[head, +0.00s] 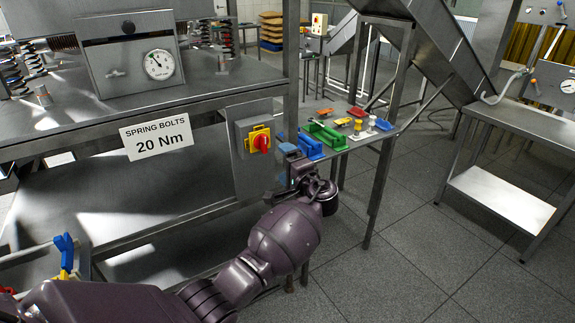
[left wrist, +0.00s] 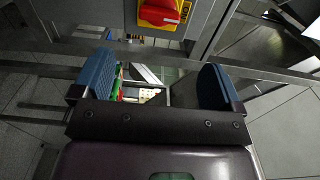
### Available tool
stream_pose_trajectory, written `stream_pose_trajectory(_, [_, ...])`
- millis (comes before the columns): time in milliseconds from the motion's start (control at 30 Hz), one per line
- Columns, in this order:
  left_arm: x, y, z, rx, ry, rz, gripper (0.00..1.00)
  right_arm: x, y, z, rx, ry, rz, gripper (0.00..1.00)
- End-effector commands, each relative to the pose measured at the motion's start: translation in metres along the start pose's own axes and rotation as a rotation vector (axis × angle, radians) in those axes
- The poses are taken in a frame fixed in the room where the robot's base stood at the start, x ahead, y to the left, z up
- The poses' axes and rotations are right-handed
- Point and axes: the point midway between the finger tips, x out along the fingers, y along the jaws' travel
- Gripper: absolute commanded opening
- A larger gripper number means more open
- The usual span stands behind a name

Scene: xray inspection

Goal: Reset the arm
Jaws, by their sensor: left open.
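My left arm (head: 285,240) reaches from the lower left to the middle of the head view. My left gripper (head: 286,165) is just right of the grey switch box with the red knob (head: 262,142) on a yellow plate. In the left wrist view its two blue finger pads stand wide apart, with nothing held between them (left wrist: 155,82). The red knob also shows in the left wrist view (left wrist: 160,12), beyond the fingers at the top. My right gripper is not in view.
A metal bench with a pressure gauge (head: 158,65) and a "Spring bolts 20 Nm" sign (head: 157,137) fills the left. A small shelf with coloured parts, including a green block (head: 325,135), lies beyond the gripper. Open tiled floor (head: 410,235) lies to the right.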

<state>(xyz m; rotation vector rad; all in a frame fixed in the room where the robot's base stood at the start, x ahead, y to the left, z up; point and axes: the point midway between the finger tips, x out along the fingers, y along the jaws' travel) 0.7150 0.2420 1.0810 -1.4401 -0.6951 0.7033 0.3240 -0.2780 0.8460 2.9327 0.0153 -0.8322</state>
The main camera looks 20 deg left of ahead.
Motion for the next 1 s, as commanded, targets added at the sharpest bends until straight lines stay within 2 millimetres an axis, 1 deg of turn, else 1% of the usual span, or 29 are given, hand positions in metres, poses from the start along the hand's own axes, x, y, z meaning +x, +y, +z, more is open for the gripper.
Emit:
stream_pose_trajectory(400, [0.000,0.000,0.000,-0.005,0.002,-0.001,0.92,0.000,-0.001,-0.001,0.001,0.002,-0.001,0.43])
stream_pose_trajectory(467, [0.000,-0.001,-0.003,-0.013,0.019,-0.002,0.92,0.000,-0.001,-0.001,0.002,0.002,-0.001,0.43])
stream_pose_trajectory(533, [-0.001,0.002,-0.011,-0.036,0.067,0.017,0.92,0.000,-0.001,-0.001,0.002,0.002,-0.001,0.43])
stream_pose_trajectory(633, [-0.006,-0.003,-0.030,-0.131,0.184,0.079,0.92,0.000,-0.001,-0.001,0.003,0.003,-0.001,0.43])
stream_pose_trajectory(700, [-0.012,-0.012,-0.044,-0.221,0.276,0.128,0.92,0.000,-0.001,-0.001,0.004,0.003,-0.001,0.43])
stream_pose_trajectory(733, [-0.015,-0.017,-0.049,-0.261,0.315,0.148,0.92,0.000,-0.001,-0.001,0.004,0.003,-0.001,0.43])
stream_pose_trajectory(800, [-0.023,-0.019,-0.056,-0.345,0.396,0.202,0.92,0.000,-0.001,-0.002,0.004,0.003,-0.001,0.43])
stream_pose_trajectory(900, [-0.035,-0.011,-0.055,-0.462,0.498,0.289,0.92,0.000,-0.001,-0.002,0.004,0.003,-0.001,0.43])
stream_pose_trajectory(1000, [-0.049,0.005,-0.045,-0.586,0.588,0.387,0.92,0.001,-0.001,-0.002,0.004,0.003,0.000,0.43])
